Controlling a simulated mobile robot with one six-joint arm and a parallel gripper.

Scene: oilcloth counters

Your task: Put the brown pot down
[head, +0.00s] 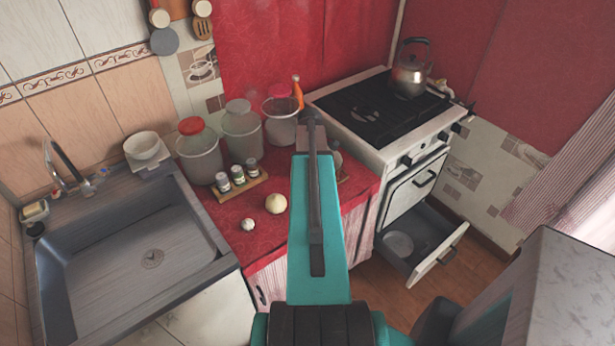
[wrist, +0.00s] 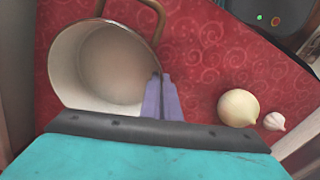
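The brown pot (wrist: 105,68) shows in the wrist view at left, with its pale inside facing the camera and a brown loop handle (wrist: 146,8) at the top. My gripper (wrist: 160,85) has its two fingers close together at the pot's right rim, with the wall between them. The red counter lies beneath the pot; I cannot tell whether its base touches it. In the head view my arm hides the gripper's fingers and most or all of the pot.
A yellow onion (head: 276,203) and garlic (head: 247,224) lie on the red counter (head: 236,208). Several jars, such as the red-lidded one (head: 199,155), and spice bottles (head: 238,174) stand behind. The sink (head: 130,260) is left; the stove (head: 378,108) with a kettle (head: 409,75) and open drawer (head: 440,258) is right.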

